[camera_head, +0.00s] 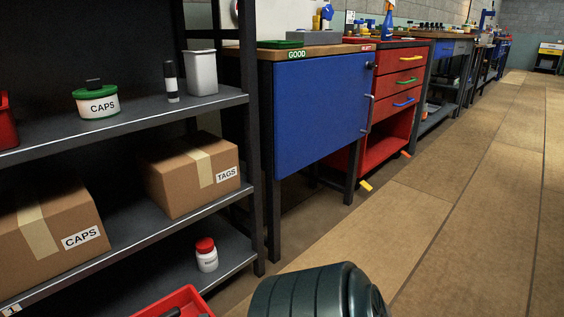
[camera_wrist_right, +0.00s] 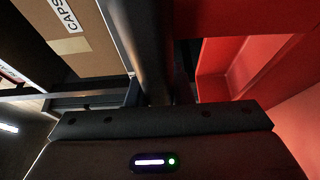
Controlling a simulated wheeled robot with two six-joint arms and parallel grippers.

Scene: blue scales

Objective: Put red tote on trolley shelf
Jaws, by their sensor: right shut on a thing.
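A red tote (camera_head: 186,298) shows at the bottom edge of the head view, cut off by the frame, with a dark object at its inside. In the right wrist view my right gripper (camera_wrist_right: 160,95) is shut on the red tote (camera_wrist_right: 245,68), whose red walls fill the right side. The fingertips are largely hidden in shadow. The red trolley (camera_head: 398,62) stands beyond the blue cabinet, with drawers above and an open, empty-looking shelf bay (camera_head: 385,140) below. It has yellow wheel parts. My left gripper is not in view.
A dark shelf rack (camera_head: 130,120) on the left holds boxes (camera_head: 192,172), a CAPS tub (camera_head: 96,103) and a red-capped jar (camera_head: 206,256). A blue cabinet (camera_head: 320,105) stands before the trolley. A dark green rounded object (camera_head: 315,290) is at bottom centre. The right floor is clear.

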